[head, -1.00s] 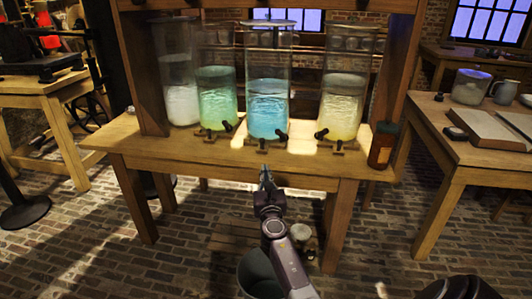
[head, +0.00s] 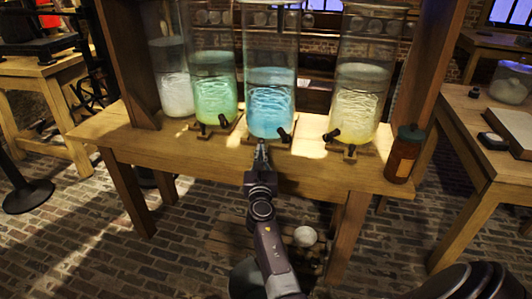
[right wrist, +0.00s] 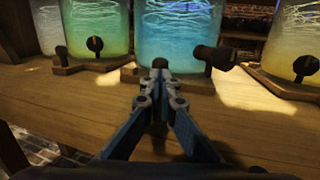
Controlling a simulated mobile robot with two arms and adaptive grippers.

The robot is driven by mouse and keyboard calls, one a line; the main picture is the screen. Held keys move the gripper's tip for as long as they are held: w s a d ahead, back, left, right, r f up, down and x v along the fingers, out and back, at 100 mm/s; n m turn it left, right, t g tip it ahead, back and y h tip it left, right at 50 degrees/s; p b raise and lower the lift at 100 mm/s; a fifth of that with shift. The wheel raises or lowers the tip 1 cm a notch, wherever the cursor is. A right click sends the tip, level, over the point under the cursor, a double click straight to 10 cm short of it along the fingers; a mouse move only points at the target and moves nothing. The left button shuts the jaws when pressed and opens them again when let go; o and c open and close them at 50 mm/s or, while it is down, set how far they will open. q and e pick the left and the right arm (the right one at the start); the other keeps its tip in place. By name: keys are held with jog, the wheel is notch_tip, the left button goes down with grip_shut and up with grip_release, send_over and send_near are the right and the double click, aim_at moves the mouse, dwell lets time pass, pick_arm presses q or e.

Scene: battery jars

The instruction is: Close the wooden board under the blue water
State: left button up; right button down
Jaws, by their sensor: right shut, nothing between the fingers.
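The blue water jar (head: 270,104) stands on the wooden table between the green and yellow jars; it also shows in the right wrist view (right wrist: 180,35). A low wooden board (right wrist: 131,70) lies under it, its front edge partly hidden by my right gripper. A dark tap (right wrist: 215,57) sticks out at the jar's lower right. My right gripper (right wrist: 160,68) is shut and empty, its tips at the jar's base in front of the board. In the head view the right gripper (head: 262,148) reaches over the table's front edge. I cannot tell whether the tips touch the board. My left gripper is not in view.
A green jar (head: 215,90) and a yellow jar (head: 358,98) with taps and boards stand on either side. A pale jar (head: 172,85) is at the far left. A brown bottle (head: 404,155) stands at the table's (head: 150,150) right end.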

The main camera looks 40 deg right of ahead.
aim_at(265, 135)
jog(key=shift+w, duration=0.2)
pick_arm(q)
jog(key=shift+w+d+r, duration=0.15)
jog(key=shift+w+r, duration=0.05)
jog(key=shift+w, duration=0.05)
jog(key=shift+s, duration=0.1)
pick_arm(e)
jog(key=shift+r, duration=0.1)
jog(key=shift+d, duration=0.1)
jog(key=w+d+b, duration=0.1)
jog(key=w+d, duration=0.2)
jog(key=shift+d, duration=0.3)
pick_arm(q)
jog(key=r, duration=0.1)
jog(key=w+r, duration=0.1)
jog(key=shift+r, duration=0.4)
pick_arm(e)
jog(key=shift+r, duration=0.25)
